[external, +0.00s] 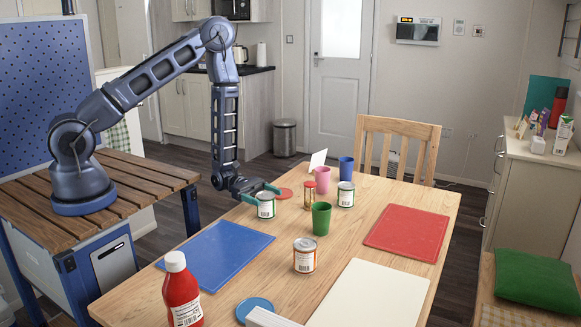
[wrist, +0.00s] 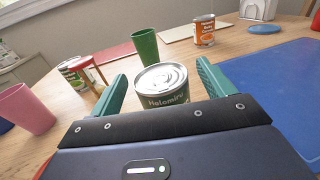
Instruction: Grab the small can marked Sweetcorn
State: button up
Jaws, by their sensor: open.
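My gripper (external: 258,193) is open, low over the table, with its teal fingers on either side of a small can (external: 266,206). In the wrist view this can (wrist: 163,86) stands upright between the fingers; its partly hidden label seems to read "Halomiru", not clearly Sweetcorn. A second can with a green and white label (external: 346,194) stands further right; in the wrist view it (wrist: 71,73) is partly behind a red-topped timer (wrist: 87,71), its name unreadable.
A green cup (external: 321,218), pink cup (external: 323,180) and blue cup (external: 346,170) stand around the cans. A red ketchup bottle (external: 182,290) is at the front left. Blue mat (external: 217,252), red mat (external: 407,232) and cream mat (external: 370,294) lie flat and bare.

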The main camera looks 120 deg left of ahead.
jog(key=shift+x, duration=1.35)
jog(key=c, duration=1.2)
jog(key=shift+r, duration=0.15)
